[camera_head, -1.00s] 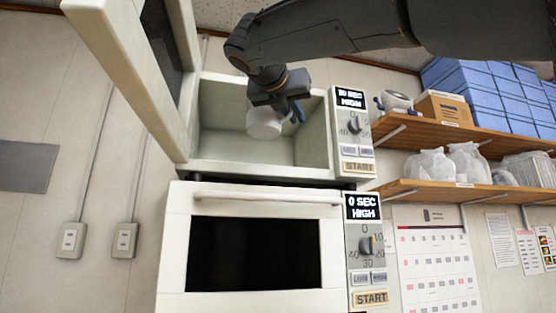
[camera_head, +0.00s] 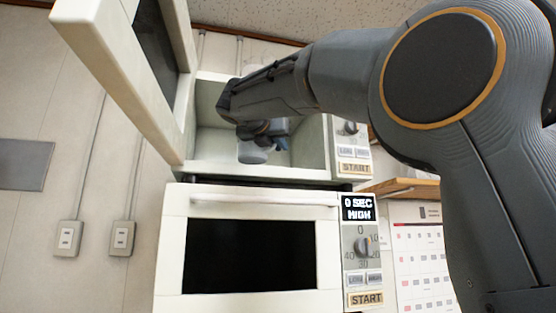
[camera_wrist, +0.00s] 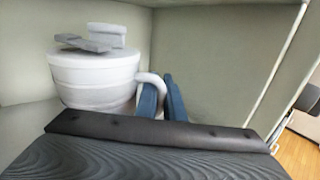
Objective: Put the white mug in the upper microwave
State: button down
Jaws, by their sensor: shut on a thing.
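The white mug (camera_head: 252,154) is inside the upper microwave (camera_head: 230,172), near the middle of its opening in the head view. In the wrist view the mug (camera_wrist: 95,82) is on the left, with flat grey pieces showing at its top. My gripper (camera_wrist: 161,98) has its blue fingers shut on the mug's handle. In the head view my gripper (camera_head: 280,138) is partly hidden by my arm. I cannot tell whether the mug's base touches the microwave floor.
The upper microwave's door (camera_head: 120,80) stands open on the left. The lower microwave (camera_head: 178,240) is closed beneath it. A wooden shelf (camera_head: 405,187) is at the right, mostly hidden behind my arm. The cavity walls are close around my gripper.

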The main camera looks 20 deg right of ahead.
jog(key=shift+f+b, duration=0.3)
jog(key=shift+f, duration=1.3)
jog(key=shift+w+f, duration=0.1)
jog(key=shift+f, duration=0.25)
jog(key=shift+f, duration=0.15)
jog(key=c, duration=1.9)
grip_release()
jog(key=shift+f, duration=0.1)
jog(key=shift+o, duration=0.2)
jog(key=shift+r, duration=0.25)
jog(key=b+v, duration=0.1)
jog(key=v, duration=1.1)
jog(key=shift+w, duration=0.1)
jog(key=shift+a, duration=0.1)
